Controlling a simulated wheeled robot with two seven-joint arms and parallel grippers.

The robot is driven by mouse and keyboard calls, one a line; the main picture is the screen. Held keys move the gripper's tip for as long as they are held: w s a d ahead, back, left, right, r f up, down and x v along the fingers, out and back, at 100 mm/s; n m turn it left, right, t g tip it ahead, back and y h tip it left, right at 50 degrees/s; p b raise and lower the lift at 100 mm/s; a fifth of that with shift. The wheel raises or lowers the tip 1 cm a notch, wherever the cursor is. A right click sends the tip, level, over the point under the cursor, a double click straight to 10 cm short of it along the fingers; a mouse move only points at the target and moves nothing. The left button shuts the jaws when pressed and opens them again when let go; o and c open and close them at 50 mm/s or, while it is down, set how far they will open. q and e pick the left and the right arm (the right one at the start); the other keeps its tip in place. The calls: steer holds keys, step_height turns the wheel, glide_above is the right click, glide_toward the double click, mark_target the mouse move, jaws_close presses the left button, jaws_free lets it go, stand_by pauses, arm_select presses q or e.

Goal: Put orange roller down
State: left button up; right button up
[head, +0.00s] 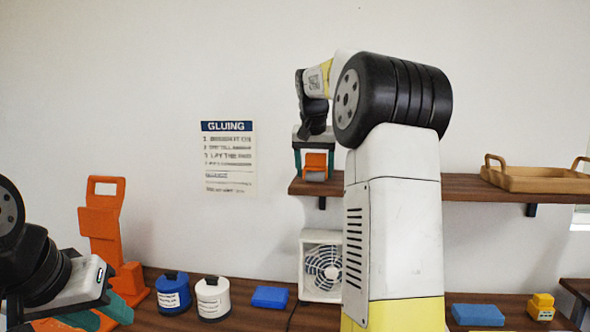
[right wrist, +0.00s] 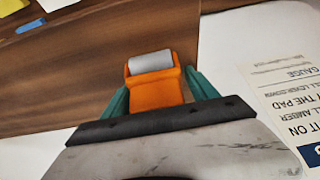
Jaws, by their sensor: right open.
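The orange roller (head: 315,162) with a grey drum is at the left end of the wall shelf (head: 462,186), apparently resting on it. In the right wrist view the roller (right wrist: 156,88) lies between the teal fingers of my right gripper (right wrist: 160,96), grey drum pointing away. My right gripper (head: 314,168) is open around the roller. Its exact contact with the board is hard to tell. My left gripper (head: 122,298) is low at the left, beside the orange stand (head: 102,222); whether its teal fingers are open is unclear.
On the counter stand a blue pot (head: 173,293), a white pot (head: 213,298), a blue block (head: 270,297), a fan (head: 321,268), another blue block (head: 478,315) and a yellow object (head: 541,307). A wooden tray (head: 535,186) occupies the shelf's right. A gluing poster (head: 229,158) hangs behind.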

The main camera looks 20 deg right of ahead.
steer(key=shift+s+d+f, duration=0.15)
steer(key=shift+d+f, duration=0.15)
steer(key=shift+f, duration=0.15)
steer(key=shift+r, duration=0.3)
steer(key=v, duration=1.3)
steer(key=shift+w, duration=0.25)
steer(key=s+a+f+n+y, duration=0.1)
steer(key=s+a+f, duration=0.3)
steer(key=s+f, duration=0.4)
steer(key=s+a+f+n+t+y, duration=0.1)
steer(key=s+a+f+n+y, duration=0.1)
steer(key=s+a+f, duration=0.3)
steer(key=s+a+f+n+y, duration=0.1)
steer(key=s+a+f, duration=0.4)
steer(key=s+f, duration=0.6)
steer(key=shift+s+a+f+n+t, duration=0.15)
steer(key=shift+s+a+n+t, duration=0.15)
steer(key=shift+s+n, duration=0.75)
steer(key=shift+s, duration=0.1)
